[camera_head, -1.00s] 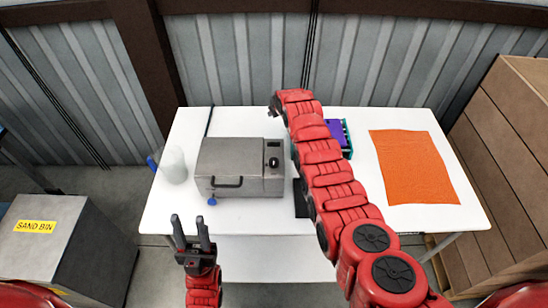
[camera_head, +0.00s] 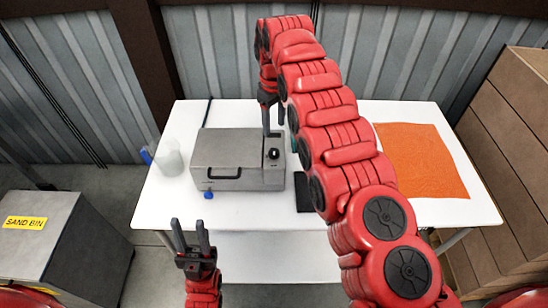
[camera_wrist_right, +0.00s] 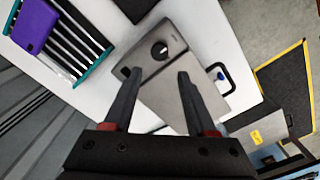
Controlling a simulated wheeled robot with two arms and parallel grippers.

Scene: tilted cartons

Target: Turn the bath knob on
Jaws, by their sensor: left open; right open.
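The bath is a grey metal box (camera_head: 230,155) with a dark front handle, on the white table in the head view. Its round black knob (camera_head: 273,154) sits on the right end of its top. In the right wrist view the knob (camera_wrist_right: 159,50) shows a white mark, beyond my fingertips and apart from them. My right gripper (camera_head: 273,125) is open above the bath's right rear part, pointing down; its fingers (camera_wrist_right: 158,82) straddle empty space in the wrist view. My left gripper (camera_head: 191,240) is open and empty in front of the table.
A translucent container (camera_head: 172,160) stands left of the bath. An orange cloth (camera_head: 422,160) lies on the table's right side. A teal rack with a purple item (camera_wrist_right: 42,30) shows in the wrist view. A black pad (camera_head: 303,195) lies right of the bath. A sand bin (camera_head: 45,240) stands at left.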

